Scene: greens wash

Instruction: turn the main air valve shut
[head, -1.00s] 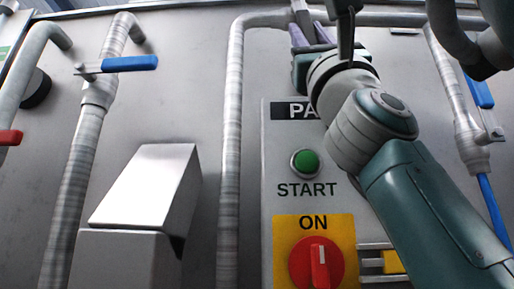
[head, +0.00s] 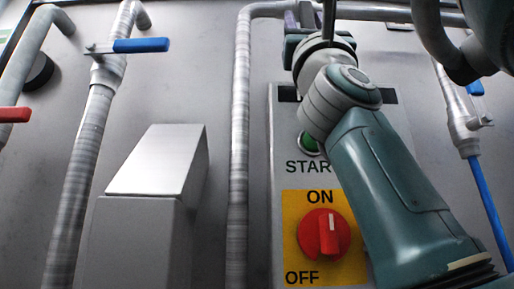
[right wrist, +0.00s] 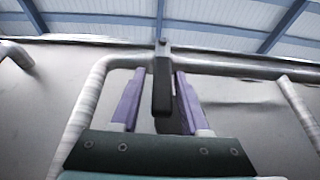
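My right gripper (head: 305,14) is high in front of the panel, at the horizontal pipe. In the right wrist view my right gripper (right wrist: 158,95) has its two purple fingers apart. A dark upright bar (right wrist: 162,85) with a small rounded head stands between them, with a gap on each side. It may be the valve's lever, but I cannot tell. Blue-handled levers sit on the left pipe (head: 141,46) and right pipe (head: 475,88); a red one (head: 15,114) is at the far left. No label marks the main air valve. My left gripper is not in view.
A control box (head: 277,220) has a green START button, partly hidden by my arm, and a red ON/OFF knob (head: 324,234) pointing to ON. A grey slanted box (head: 155,165) juts out left of it. A blue hose (head: 488,205) hangs at the right. Vertical pipes (head: 237,130) run along the wall.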

